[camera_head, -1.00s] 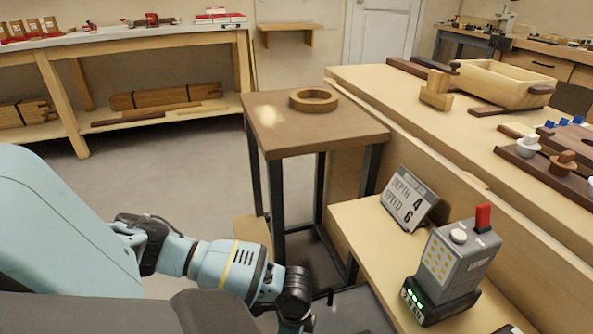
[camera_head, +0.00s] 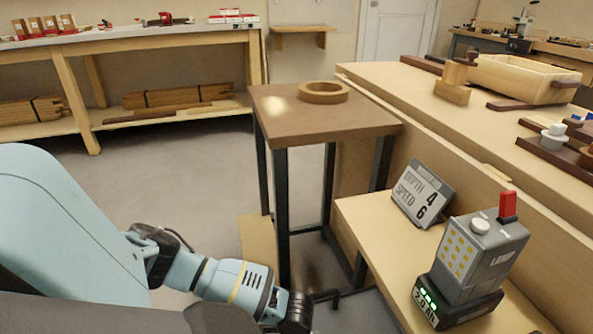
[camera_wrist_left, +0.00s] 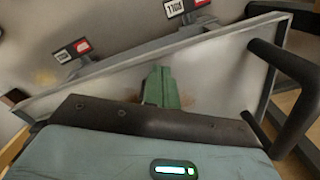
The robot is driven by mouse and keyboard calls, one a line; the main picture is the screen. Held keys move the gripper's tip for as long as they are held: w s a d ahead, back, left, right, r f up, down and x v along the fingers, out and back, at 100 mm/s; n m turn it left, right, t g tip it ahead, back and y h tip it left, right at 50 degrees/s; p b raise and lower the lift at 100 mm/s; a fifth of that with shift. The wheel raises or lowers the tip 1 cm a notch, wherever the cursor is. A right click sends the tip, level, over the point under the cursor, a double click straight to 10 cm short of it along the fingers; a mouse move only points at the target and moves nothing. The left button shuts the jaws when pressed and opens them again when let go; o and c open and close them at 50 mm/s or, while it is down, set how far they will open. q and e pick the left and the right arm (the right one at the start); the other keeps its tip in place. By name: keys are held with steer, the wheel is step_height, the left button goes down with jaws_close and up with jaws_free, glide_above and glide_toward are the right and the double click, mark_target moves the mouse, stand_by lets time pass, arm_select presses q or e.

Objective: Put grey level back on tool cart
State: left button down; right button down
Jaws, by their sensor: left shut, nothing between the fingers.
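No grey level can be made out for certain in either view. In the left wrist view, a pale tray-like surface with a raised grey rim (camera_wrist_left: 215,34) looks like the tool cart's top, with a dark tubular handle (camera_wrist_left: 290,66) at its right. My left gripper (camera_wrist_left: 160,82) shows as green fingers in the middle, shut and empty, over or in front of that surface; the exact gap cannot be told. In the head view my left arm reaches to the bottom edge, and its gripper is out of frame. My right gripper is not in view.
Two labels with red marks (camera_wrist_left: 73,50) sit on grey holders beyond the rim. In the head view a small table (camera_head: 330,122) bears a wooden ring (camera_head: 323,92). A grey boxy device (camera_head: 475,255) and a sign (camera_head: 423,194) stand on a low shelf at right.

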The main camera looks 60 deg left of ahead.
arm_select(q)
steer(key=w+d, duration=0.2)
steer(key=w+d+p, duration=0.1)
steer(key=w+d, duration=0.2)
steer(key=shift+d, duration=0.3)
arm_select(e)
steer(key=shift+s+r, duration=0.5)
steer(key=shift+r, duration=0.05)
arm_select(q)
steer(key=shift+s, duration=0.1)
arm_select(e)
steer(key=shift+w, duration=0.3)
